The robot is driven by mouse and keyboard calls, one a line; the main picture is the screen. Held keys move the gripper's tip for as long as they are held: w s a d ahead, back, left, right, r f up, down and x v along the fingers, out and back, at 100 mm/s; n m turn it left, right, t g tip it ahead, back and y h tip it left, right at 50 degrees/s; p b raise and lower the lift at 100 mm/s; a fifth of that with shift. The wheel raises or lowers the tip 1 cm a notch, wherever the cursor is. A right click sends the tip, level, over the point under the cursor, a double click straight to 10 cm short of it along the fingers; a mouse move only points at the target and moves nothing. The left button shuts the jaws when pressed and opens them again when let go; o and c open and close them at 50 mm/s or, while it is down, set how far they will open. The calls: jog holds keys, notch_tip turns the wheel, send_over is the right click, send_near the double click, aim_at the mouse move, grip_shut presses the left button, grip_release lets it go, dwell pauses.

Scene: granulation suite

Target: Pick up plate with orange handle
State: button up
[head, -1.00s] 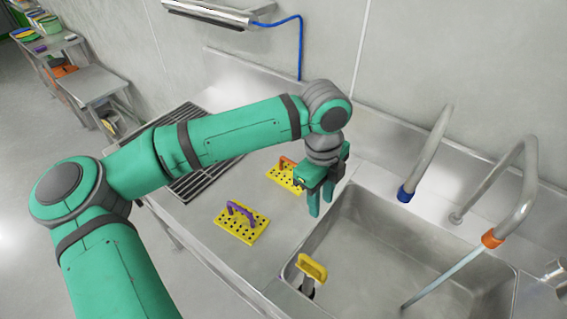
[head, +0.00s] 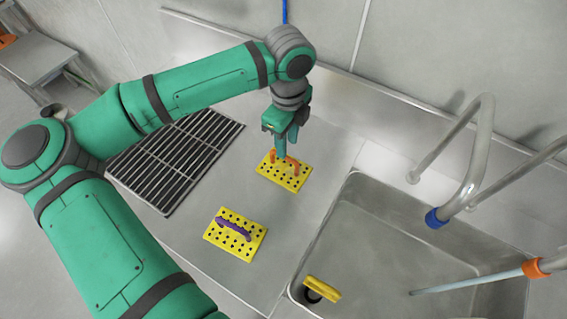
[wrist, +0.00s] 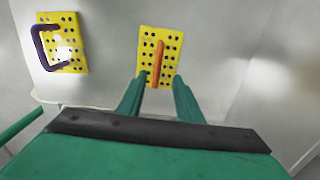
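The yellow perforated plate with the orange handle (head: 284,182) lies flat on the steel counter left of the sink. It also shows in the wrist view (wrist: 145,70), with its orange handle (wrist: 158,62) upright in the picture. My gripper (head: 288,150) points down above this plate, close to the handle. In the wrist view my gripper (wrist: 155,82) has its two green fingers apart, one on each side of the handle's near end, with nothing held. I cannot tell the exact height of the fingertips above the plate.
A similar yellow plate with a purple handle (head: 235,235) lies nearer on the counter (head: 280,225). A black grating (head: 175,165) is at the left. The sink (head: 400,240) on the right holds a yellow-handled item (head: 322,288); taps (head: 470,170) rise behind it.

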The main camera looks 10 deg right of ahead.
jog(key=shift+w+f, duration=0.15)
jog(key=shift+f, duration=0.8)
send_over(284, 163)
jog(key=s, duration=0.2)
jog(key=shift+w+f, duration=0.1)
jog(key=shift+f, duration=2.25)
jog(key=shift+a, duration=0.1)
jog(key=shift+c, duration=0.4)
jog(key=shift+a, duration=0.1)
grip_shut()
jog(key=shift+r, duration=0.1)
